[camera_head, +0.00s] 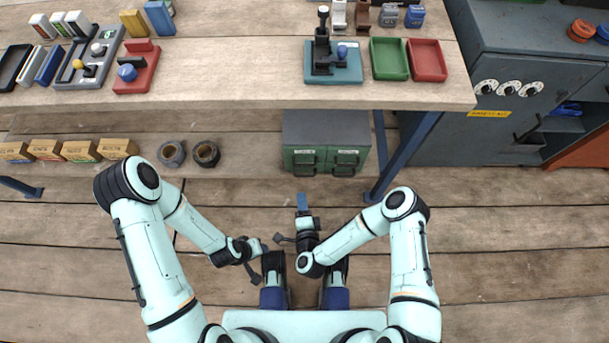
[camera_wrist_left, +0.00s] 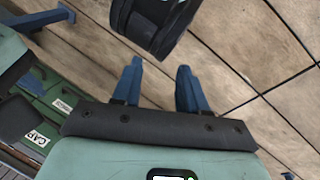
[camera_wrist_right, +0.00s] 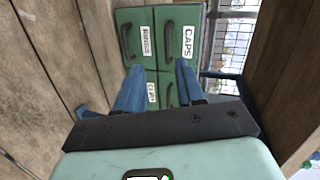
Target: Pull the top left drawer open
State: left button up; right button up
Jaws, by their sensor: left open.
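The green drawer cabinet (camera_head: 325,127) stands under the bench, its front towards me. My left gripper (camera_head: 266,247) is open and empty, lower and further left, away from the cabinet. It also shows in the left wrist view (camera_wrist_left: 157,78).
The bench top (camera_head: 230,80) overhangs the cabinet. A blue bench leg (camera_head: 405,155) stands just right of it. Two dark round pieces (camera_head: 205,153) and several small boxes (camera_head: 82,151) lie to the left. The floor in front of the cabinet is clear.

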pick_arm(q)
notch_tip(320, 180, down, 7)
jog(key=w+a+b, duration=0.2)
jog(key=a+b, duration=0.1)
jog(key=b, duration=0.1)
jog(key=shift+w+n+t+y+b, duration=0.25)
jog(key=shift+n+t+y+b, duration=0.05)
jog(key=shift+y+b, duration=0.1)
pick_arm(e)
jog(key=w+f+m+t+h, duration=0.1)
jog(key=w+f+m, duration=0.1)
jog(key=w, duration=1.1)
jog(key=shift+w+d+f+m+h, duration=0.3)
jog(key=shift+w+f+h, duration=0.1)
jog(key=shift+f, duration=0.25)
pick_arm(q)
jog(key=shift+f, duration=0.1)
pick_arm(e)
grip_shut()
